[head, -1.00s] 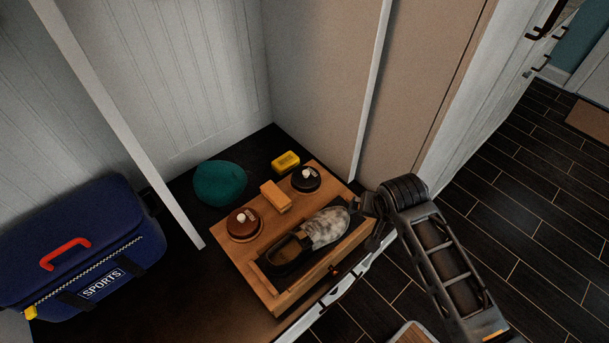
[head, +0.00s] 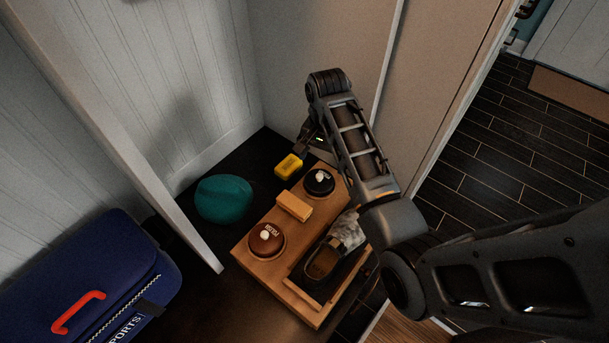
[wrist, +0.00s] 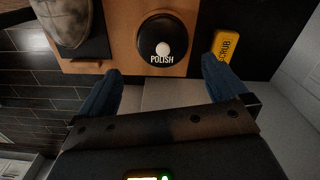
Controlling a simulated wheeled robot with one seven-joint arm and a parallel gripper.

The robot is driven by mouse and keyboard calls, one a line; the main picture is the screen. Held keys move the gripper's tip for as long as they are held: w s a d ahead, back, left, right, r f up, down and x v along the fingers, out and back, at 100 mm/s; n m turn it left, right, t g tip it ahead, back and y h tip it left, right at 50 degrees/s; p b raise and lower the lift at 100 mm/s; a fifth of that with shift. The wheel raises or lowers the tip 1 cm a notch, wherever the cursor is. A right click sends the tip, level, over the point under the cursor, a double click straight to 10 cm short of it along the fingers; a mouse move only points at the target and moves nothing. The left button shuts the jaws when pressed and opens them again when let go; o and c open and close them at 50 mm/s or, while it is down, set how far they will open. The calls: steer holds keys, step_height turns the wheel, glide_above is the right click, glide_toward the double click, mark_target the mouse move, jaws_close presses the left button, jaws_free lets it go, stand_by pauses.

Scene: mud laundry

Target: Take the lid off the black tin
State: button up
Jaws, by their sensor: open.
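The black tin (head: 319,182) sits at the back end of a wooden shoe-care box, its lid on and a white knob on top. In the wrist view the black tin (wrist: 167,43) shows "POLISH" on its lid, ahead of and between my fingers. My gripper (wrist: 162,85) is open with nothing between its two blue-grey fingers. In the head view my gripper (head: 311,135) is above and behind the tin, partly hidden by my arm.
The wooden box (head: 244,250) also holds a brown tin (head: 266,240), a wooden block (head: 294,205) and a shoe (head: 327,258). A yellow scrub item (head: 288,166) lies close beside the black tin. A teal cap-like object (head: 223,199) and blue sports bag (head: 85,280) are left. Walls stand close behind.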

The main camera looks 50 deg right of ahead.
mark_target(319, 177)
steer(key=shift+w+a+f, duration=0.1)
steer(key=shift+f, duration=1.85)
steer(key=shift+w+a+f, duration=0.1)
steer(key=shift+f, duration=1.8)
steer(key=c, duration=0.8)
steer(key=shift+r, duration=0.1)
